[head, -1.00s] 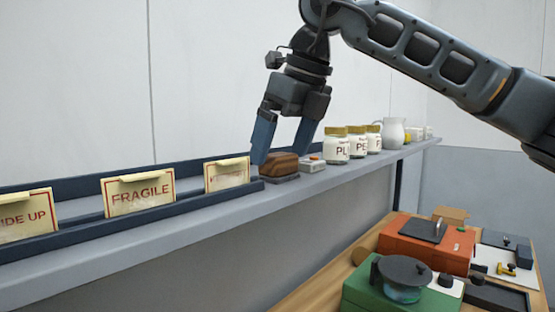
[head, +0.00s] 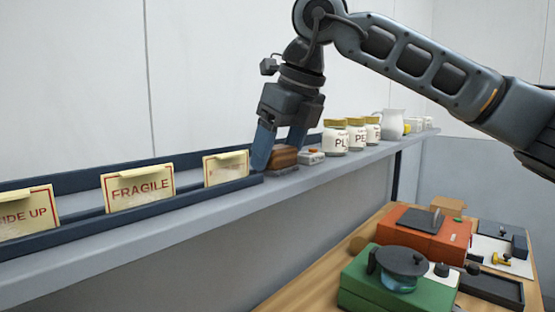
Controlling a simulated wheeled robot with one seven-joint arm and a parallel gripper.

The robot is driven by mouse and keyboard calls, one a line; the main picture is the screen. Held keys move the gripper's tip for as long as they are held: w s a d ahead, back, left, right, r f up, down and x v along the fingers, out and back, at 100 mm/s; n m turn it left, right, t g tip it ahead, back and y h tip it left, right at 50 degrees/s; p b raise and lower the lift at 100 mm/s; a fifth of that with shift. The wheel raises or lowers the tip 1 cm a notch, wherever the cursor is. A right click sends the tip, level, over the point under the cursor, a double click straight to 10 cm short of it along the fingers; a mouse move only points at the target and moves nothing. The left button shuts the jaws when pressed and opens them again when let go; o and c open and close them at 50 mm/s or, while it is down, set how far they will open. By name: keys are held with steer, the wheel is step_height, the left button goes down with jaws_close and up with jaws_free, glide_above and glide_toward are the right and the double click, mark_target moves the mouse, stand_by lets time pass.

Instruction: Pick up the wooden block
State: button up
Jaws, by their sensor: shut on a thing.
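The wooden block (head: 284,157) is brown with rounded edges and sits on a thin grey base (head: 281,172) on the grey shelf (head: 215,205). My gripper (head: 278,160) points down over it with its blue fingers shut on the block. The left finger covers the block's left end, and the right finger is partly hidden behind the block. I cannot tell whether the block is clear of the base.
Signs, including a FRAGILE sign (head: 139,188), stand in a dark rail to the left. A small white box (head: 311,157), several jars (head: 335,137) and a white pitcher (head: 391,123) stand to the right. Below is a wooden bench (head: 300,292) with a green device (head: 388,283) and an orange box (head: 428,235).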

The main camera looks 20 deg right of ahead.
mark_target(277, 147)
steer(key=shift+c, duration=0.7)
steer(key=shift+r, duration=0.15)
steer(key=shift+r+b, duration=0.35)
steer(key=shift+r, duration=0.25)
step_height(277, 147, up, 3)
steer(key=shift+f+b, duration=0.2)
steer(key=shift+b, duration=0.35)
steer(key=s+d+r+b, duration=0.1)
steer(key=s+d+r, duration=0.1)
steer(key=d, duration=0.3)
steer(key=s+d+r+b, duration=0.1)
steer(key=s+d+r, duration=0.1)
steer(key=d+r, duration=0.3)
steer(key=shift+s+d+b, duration=0.3)
steer(key=shift+s+d, duration=0.05)
